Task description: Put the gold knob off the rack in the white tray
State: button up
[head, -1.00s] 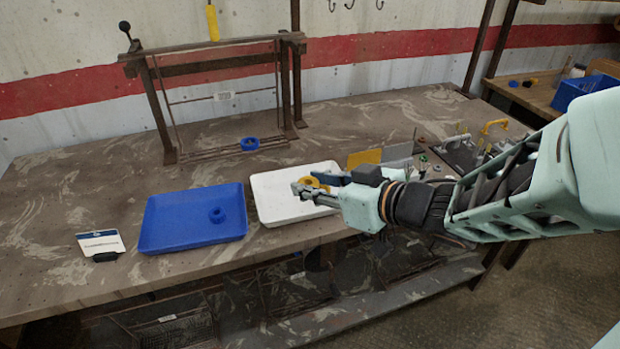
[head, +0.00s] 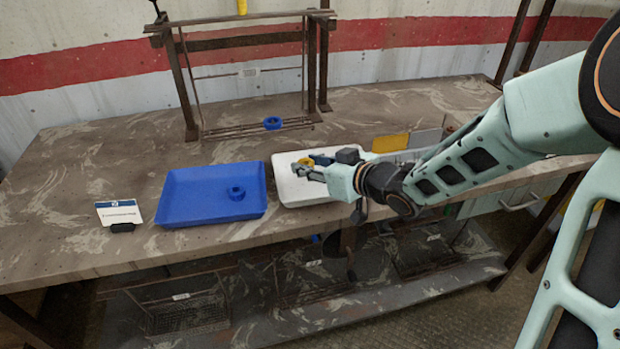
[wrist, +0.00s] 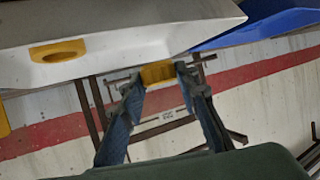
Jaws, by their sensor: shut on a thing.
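My gripper (head: 309,168) is shut on a gold knob (wrist: 157,73), which shows between its fingertips in the wrist view. In the head view the gold knob (head: 305,161) is small and partly hidden by the fingers, over the white tray (head: 290,191). In the wrist view the white tray (wrist: 120,50) lies beyond the fingertips, and a second gold piece (wrist: 58,50) appears in it. Whether the held knob touches the tray is unclear. The dark rack (head: 188,95) stands behind, with a blue ring (head: 272,123) at its lower rails.
A blue tray (head: 190,205) holding a blue knob (head: 236,193) is left of the white tray. A small sign (head: 118,213) stands further left. Yellow and grey panels (head: 390,143) stand right of the white tray. The table between rack and trays is mostly clear.

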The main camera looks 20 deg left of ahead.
aim_at(308, 185)
jog(key=shift+w+a+f, duration=0.2)
jog(key=shift+f, duration=0.2)
jog(key=shift+w+a+f+b, duration=0.1)
jog(key=shift+f+b, duration=0.25)
jog(key=shift+f, duration=0.55)
jog(key=shift+w+a+f+b, duration=0.1)
jog(key=shift+f+b, duration=0.25)
jog(key=shift+f, duration=0.5)
jog(key=shift+f, duration=0.25)
jog(key=o, duration=1.1)
jog(key=shift+o, duration=0.2)
jog(key=shift+r, duration=0.1)
